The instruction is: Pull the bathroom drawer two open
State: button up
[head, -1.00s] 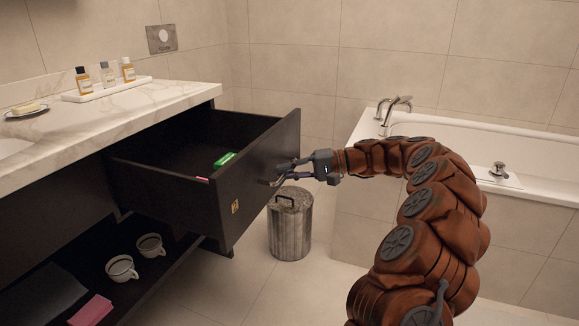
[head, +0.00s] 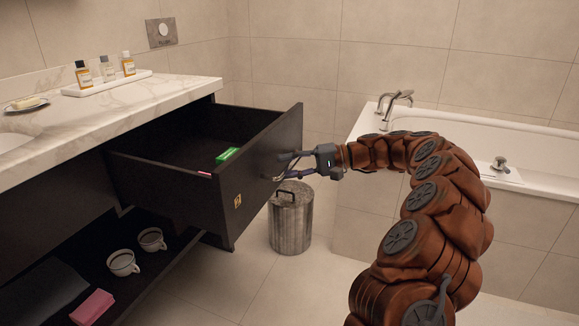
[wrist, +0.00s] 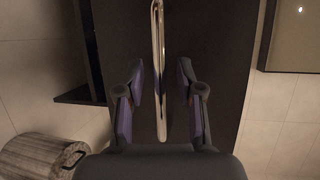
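The dark drawer (head: 262,165) under the marble counter is pulled well out, and its inside shows. A green item (head: 227,155) and a small pink item (head: 204,174) are at its near side. My gripper (head: 279,166) is at the drawer's front face. In the wrist view, a long metal handle (wrist: 157,30) runs between the two fingers of my gripper (wrist: 160,80). A gap shows on each side of the handle, so the fingers are open around it and not clamped. The handle is mostly hidden in the head view.
A lidded metal bin (head: 290,220) stands on the floor below my gripper. A bathtub (head: 450,140) is at the right, behind my arm. Two cups (head: 122,263) and a pink block (head: 92,307) are on the lower shelf. Bottles stand on a counter tray (head: 110,86).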

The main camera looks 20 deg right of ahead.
jog(key=v, duration=1.2)
dwell(0.3)
jog(key=shift+r, duration=0.1)
dwell(0.4)
